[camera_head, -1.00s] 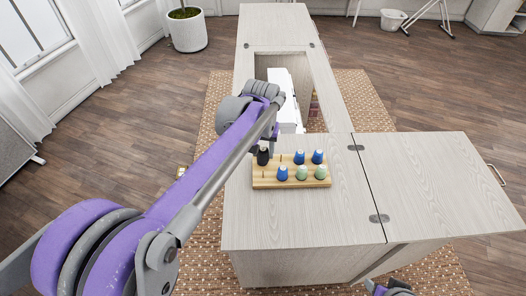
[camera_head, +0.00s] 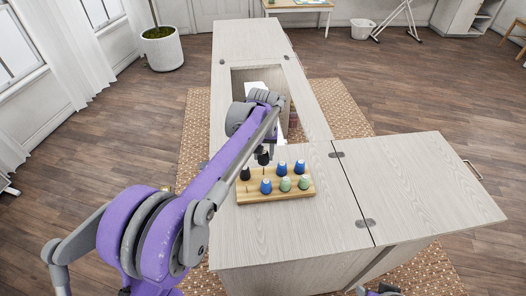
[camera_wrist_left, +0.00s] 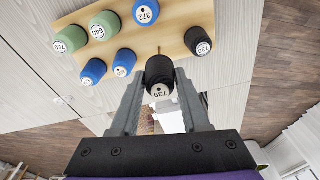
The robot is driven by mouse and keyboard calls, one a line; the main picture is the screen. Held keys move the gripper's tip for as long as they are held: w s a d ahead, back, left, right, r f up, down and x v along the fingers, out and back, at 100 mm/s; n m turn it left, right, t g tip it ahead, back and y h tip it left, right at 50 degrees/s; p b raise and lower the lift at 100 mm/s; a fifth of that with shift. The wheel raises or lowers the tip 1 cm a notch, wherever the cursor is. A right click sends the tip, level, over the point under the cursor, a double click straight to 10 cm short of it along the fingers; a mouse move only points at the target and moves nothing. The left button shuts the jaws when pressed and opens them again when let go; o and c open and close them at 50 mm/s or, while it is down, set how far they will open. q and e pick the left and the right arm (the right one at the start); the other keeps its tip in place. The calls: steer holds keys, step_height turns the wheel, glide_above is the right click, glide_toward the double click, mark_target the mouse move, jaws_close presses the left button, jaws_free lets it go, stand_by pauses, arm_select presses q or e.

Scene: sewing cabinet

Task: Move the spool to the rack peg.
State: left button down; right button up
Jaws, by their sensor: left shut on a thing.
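My left gripper (camera_wrist_left: 160,85) is shut on a black spool (camera_wrist_left: 160,72) with a white numbered top. In the head view this spool (camera_head: 263,157) is held over the back row of the wooden rack (camera_head: 276,197), just right of another black spool (camera_head: 245,173). In the left wrist view a bare peg (camera_wrist_left: 158,48) stands just beyond the held spool. I cannot tell whether the spool is exactly over it. The rack (camera_wrist_left: 177,45) also carries blue spools (camera_wrist_left: 146,12) and green spools (camera_wrist_left: 103,25). My right gripper does not show.
The rack stands on the pale wood cabinet top (camera_head: 290,235), whose right leaf (camera_head: 425,185) is clear. Behind the rack is a cabinet opening with a white object (camera_head: 265,88). The seated spools stand close to the held one.

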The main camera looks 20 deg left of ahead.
arm_select(q)
steer(key=shift+f, duration=0.25)
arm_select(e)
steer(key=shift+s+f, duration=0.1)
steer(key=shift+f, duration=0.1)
arm_select(q)
steer(key=shift+f, duration=0.1)
steer(key=shift+f, duration=0.6)
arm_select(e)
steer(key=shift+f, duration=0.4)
arm_select(q)
steer(key=shift+f+b, duration=1.2)
steer(key=shift+f, duration=0.4)
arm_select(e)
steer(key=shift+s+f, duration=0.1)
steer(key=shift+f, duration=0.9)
arm_select(q)
steer(key=shift+c, duration=1.6)
jaws_free()
steer(key=r, duration=0.3)
steer(key=s+r+p, duration=0.1)
steer(key=r, duration=0.6)
steer(key=shift+s+d+r, duration=0.15)
steer(key=shift+r, duration=0.25)
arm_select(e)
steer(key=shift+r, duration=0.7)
